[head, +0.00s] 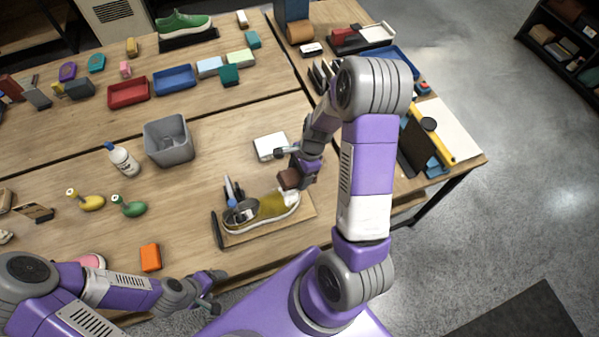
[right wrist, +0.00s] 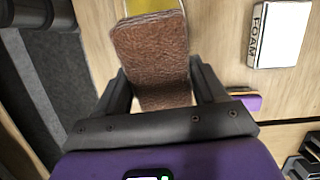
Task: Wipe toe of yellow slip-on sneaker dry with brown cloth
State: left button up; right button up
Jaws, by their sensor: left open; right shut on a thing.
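The yellow slip-on sneaker (head: 272,206) with a white sole and white toe lies on a wooden board (head: 300,216), its toe to the right. My right gripper (head: 296,172) is shut on the brown cloth (head: 289,180), a thick folded pad, at the toe end. The cloth (right wrist: 150,48) fills the space between the fingers in the right wrist view, and a strip of yellow shows just beyond it. I cannot tell whether the cloth touches the toe. My left gripper (head: 212,291) is open and empty near the table's front edge, left of the board.
A white box marked FOAM (right wrist: 278,35) lies near the cloth; it also shows in the head view (head: 270,147). A grey bin (head: 168,142), a white bottle (head: 122,159), green and yellow brushes and an orange block (head: 150,257) stand left of the sneaker. Bare table lies between them.

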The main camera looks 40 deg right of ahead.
jog(key=s+a+f+b, duration=0.2)
jog(key=s+f+b, duration=0.1)
jog(key=f+b, duration=0.1)
jog(key=shift+s+a+f+b, duration=0.25)
jog(key=shift+f+b, duration=0.15)
jog(key=shift+f, duration=0.3)
jog(key=shift+s+a+f+b, duration=0.2)
jog(key=shift+a+f+b, duration=0.15)
jog(key=shift+f+b, duration=0.4)
jog(key=shift+s+a+f+b, duration=0.15)
jog(key=shift+a+f+b, duration=0.2)
jog(key=shift+f+b, duration=0.4)
dwell(0.5)
